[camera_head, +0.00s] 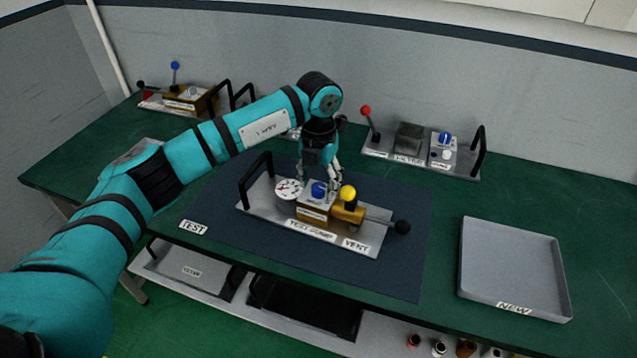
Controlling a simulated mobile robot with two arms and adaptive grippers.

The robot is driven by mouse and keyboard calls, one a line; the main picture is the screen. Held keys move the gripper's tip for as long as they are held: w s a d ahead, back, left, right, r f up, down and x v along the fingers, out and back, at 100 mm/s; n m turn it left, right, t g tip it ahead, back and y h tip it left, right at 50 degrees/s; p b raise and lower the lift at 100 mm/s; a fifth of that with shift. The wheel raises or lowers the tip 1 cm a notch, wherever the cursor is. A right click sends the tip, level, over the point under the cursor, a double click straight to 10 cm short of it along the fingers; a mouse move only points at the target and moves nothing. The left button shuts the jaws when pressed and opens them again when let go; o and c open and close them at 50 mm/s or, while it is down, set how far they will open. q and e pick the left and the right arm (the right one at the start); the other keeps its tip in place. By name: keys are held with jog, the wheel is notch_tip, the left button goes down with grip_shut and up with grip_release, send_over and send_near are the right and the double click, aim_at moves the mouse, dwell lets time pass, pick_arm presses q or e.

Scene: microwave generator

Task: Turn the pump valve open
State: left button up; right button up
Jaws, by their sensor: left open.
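The test pump unit stands on the dark blue mat; its grey base plate (265,218) carries a "TEST PUMP" label. On it are a white dial gauge (287,190), a blue knob (319,189) on a brass block, and a yellow knob (348,192) beside a black-ended lever (402,227). A "VENT" label sits at the right. Which knob is the pump valve I cannot tell. My left gripper (319,181) points down over the blue knob, open, its fingers around or just behind it; contact is unclear. My right gripper is out of view.
A black handle (256,178) rises at the unit's left end. Behind right stands another unit with a red-ended lever (366,111) and blue knob (445,138). A similar unit (185,97) is at back left. An empty grey tray (512,262) labelled "NEW" lies right. The mat's front (400,275) is clear.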

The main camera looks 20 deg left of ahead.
aim_at(318, 187)
pick_arm(q)
notch_tip(318, 187, up, 12)
jog(key=shift+f, duration=0.25)
jog(key=shift+f, duration=0.1)
dwell(0.4)
